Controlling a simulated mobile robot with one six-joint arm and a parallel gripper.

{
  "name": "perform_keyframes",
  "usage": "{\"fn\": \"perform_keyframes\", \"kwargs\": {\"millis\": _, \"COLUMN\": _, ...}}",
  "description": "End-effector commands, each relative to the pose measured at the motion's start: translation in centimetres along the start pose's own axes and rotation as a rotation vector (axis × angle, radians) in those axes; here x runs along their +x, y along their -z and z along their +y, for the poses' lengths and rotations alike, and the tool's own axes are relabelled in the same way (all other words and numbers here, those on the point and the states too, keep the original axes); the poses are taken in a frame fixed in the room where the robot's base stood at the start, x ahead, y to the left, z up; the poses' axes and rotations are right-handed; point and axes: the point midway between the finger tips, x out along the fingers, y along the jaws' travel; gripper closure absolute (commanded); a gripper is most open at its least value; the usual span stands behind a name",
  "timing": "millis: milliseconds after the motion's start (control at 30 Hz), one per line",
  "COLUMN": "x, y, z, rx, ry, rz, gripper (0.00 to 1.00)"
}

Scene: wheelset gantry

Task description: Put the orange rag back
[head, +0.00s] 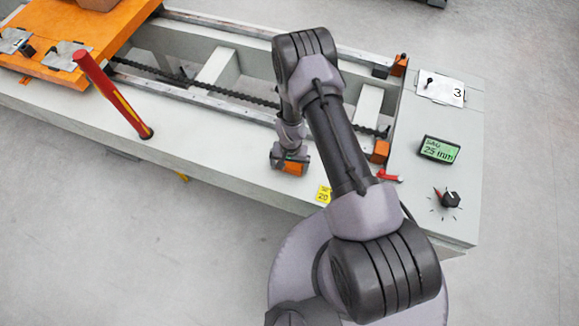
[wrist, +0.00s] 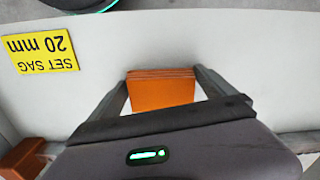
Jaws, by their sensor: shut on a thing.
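The orange rag (wrist: 160,90) is a folded, layered block between the two fingers of my gripper (wrist: 162,82). In the head view the rag (head: 294,168) shows just below my gripper (head: 290,160), over the pale front ledge of the bench, left of the yellow label. My gripper is shut on the rag. I cannot tell whether the rag touches the ledge. Part of the rag is hidden behind the gripper body in the wrist view.
A yellow "SET SAG 20 mm" label (wrist: 41,52) is beside the gripper. A red lever (head: 112,95) stands left on the bench (head: 215,160). A display (head: 439,149), knob (head: 450,199) and small red handle (head: 389,176) are at right. An orange carriage (head: 110,30) is back left.

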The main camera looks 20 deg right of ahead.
Motion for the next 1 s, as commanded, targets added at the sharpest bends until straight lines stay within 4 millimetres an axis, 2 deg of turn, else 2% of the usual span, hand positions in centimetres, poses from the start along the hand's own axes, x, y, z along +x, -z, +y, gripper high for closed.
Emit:
{"fn": "perform_keyframes", "kwargs": {"millis": 200, "x": 0.3, "y": 0.0, "z": 0.0, "rx": 0.0, "ry": 0.0, "rz": 0.0, "gripper": 0.7}}
{"fn": "perform_keyframes", "kwargs": {"millis": 233, "x": 0.2, "y": 0.0, "z": 0.0, "rx": 0.0, "ry": 0.0, "rz": 0.0, "gripper": 0.02}}
{"fn": "perform_keyframes", "kwargs": {"millis": 467, "x": 0.1, "y": 0.0, "z": 0.0, "rx": 0.0, "ry": 0.0, "rz": 0.0, "gripper": 0.0}}
{"fn": "perform_keyframes", "kwargs": {"millis": 567, "x": -0.6, "y": 0.0, "z": 0.0, "rx": 0.0, "ry": 0.0, "rz": 0.0, "gripper": 0.0}}
{"fn": "perform_keyframes", "kwargs": {"millis": 667, "x": -3.0, "y": 0.1, "z": 0.0, "rx": 0.0, "ry": 0.001, "rz": 0.001, "gripper": 0.0}}
{"fn": "perform_keyframes", "kwargs": {"millis": 800, "x": -7.3, "y": 0.1, "z": 0.0, "rx": -0.001, "ry": 0.0, "rz": 0.002, "gripper": 0.0}}
{"fn": "perform_keyframes", "kwargs": {"millis": 900, "x": -9.8, "y": 0.1, "z": 0.0, "rx": 0.0, "ry": 0.0, "rz": 0.002, "gripper": 0.0}}
{"fn": "perform_keyframes", "kwargs": {"millis": 1000, "x": -11.4, "y": 0.1, "z": 0.0, "rx": 0.001, "ry": 0.0, "rz": 0.001, "gripper": 0.0}}
